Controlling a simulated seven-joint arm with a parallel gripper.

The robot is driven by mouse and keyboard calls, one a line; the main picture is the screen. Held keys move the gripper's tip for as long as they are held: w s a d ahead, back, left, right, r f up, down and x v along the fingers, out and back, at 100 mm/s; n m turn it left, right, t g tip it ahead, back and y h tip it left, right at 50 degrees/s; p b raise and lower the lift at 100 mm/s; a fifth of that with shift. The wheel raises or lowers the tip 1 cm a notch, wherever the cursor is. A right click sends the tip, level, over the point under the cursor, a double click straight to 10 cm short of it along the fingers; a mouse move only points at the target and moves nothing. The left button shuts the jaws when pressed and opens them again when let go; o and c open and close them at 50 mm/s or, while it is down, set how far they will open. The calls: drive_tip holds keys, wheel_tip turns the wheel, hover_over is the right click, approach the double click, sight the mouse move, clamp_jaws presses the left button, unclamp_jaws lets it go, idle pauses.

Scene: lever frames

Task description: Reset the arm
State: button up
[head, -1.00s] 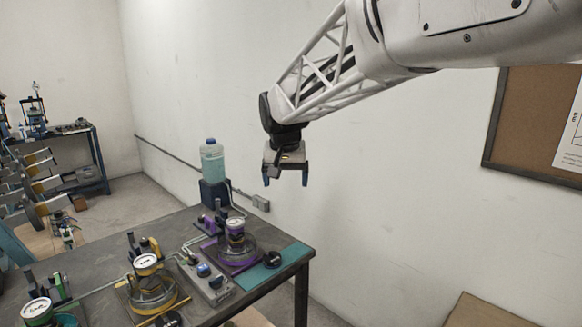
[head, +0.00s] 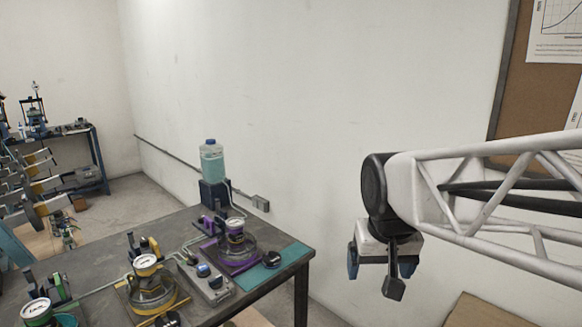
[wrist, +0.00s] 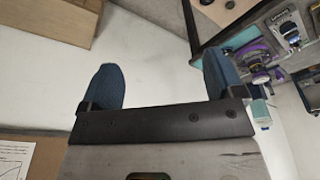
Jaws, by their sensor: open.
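My gripper (head: 381,268) hangs to the right of the table in the head view, clear of the table's right edge and in front of the white wall. Its two blue fingers are spread apart with nothing between them. In the wrist view my gripper (wrist: 160,85) is also open and empty, with a pale surface beyond the fingers. My white lattice arm reaches in from the right side of the head view.
The dark table (head: 95,255) holds purple-, yellow- and green-marked gauge devices, a grey control box (head: 207,284) and a bottle of pale blue liquid (head: 212,160). A cork board (head: 520,100) hangs at the upper right. A brown box (head: 485,312) is at the lower right.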

drive_tip(key=s+d+f, duration=0.3)
drive_tip(key=s+f, duration=0.3)
drive_tip(key=s, duration=0.5)
drive_tip(key=shift+d, duration=0.1)
idle(1.5)
